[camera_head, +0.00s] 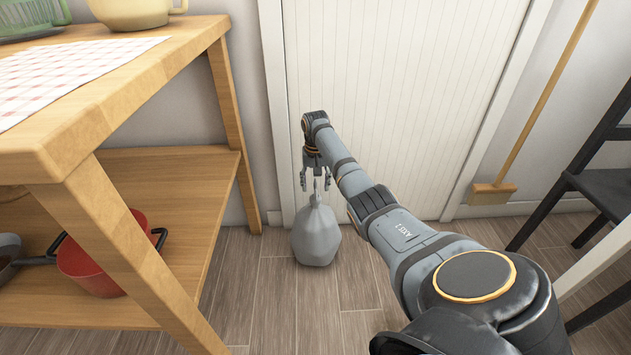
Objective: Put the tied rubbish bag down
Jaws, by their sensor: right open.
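The tied rubbish bag (316,236) is grey, with a narrow knotted neck. It stands upright on the wooden floor in front of the white panelled door. My right gripper (316,184) points down at the bag's neck from above, with its fingers apart on either side of the knot. The fingers look clear of the bag's body. Whether they touch the neck cannot be told. My left gripper is not in view.
A wooden shelf unit (190,52) stands at the left, with a red pot (92,268) on its lower shelf. A broom (494,193) leans at the right, beside a dark chair (604,185). Bare floor (262,300) lies around the bag.

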